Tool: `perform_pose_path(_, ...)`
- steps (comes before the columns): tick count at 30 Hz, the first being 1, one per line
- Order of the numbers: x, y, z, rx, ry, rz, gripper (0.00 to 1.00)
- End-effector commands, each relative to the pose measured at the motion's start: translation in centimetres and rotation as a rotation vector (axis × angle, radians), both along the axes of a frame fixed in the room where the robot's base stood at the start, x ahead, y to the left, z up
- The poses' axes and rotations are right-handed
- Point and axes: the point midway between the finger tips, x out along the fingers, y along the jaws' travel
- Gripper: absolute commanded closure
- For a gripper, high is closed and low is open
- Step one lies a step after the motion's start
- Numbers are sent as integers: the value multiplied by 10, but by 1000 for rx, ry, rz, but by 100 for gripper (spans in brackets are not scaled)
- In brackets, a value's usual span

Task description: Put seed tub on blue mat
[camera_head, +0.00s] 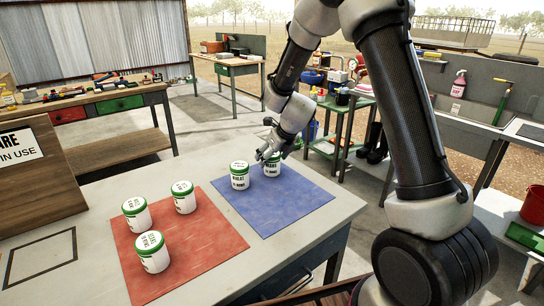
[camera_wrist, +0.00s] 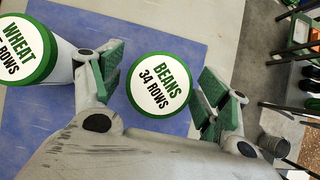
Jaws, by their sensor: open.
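White seed tubs with green-rimmed lids stand on two mats on the table. On the blue mat (camera_head: 290,204) are a tub marked BEANS 34 ROWS (camera_wrist: 160,84) and, left of it, a tub marked WHEAT (camera_head: 240,177); the wheat tub is partly cut off in the wrist view (camera_wrist: 27,50). My gripper (camera_head: 267,157) is open around the beans tub, one finger on each side, its left finger between the two tubs. Gaps show beside the lid; contact lower down is hidden. In the head view my gripper partly covers the beans tub (camera_head: 271,170).
A red mat (camera_head: 205,247) left of the blue one holds three similar tubs (camera_head: 136,214), (camera_head: 184,197), (camera_head: 152,252). A wooden board (camera_head: 38,185) with a sign stands at the table's left. The blue mat's front part is clear.

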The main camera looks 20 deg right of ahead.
Motion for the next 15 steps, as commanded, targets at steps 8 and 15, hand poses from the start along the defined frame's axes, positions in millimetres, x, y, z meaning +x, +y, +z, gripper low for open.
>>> perform_pose_path(8, -12, -4, 23, 1, -3, 2, 25)
perform_pose_path(15, -39, -15, 69, 1, -5, 1, 25)
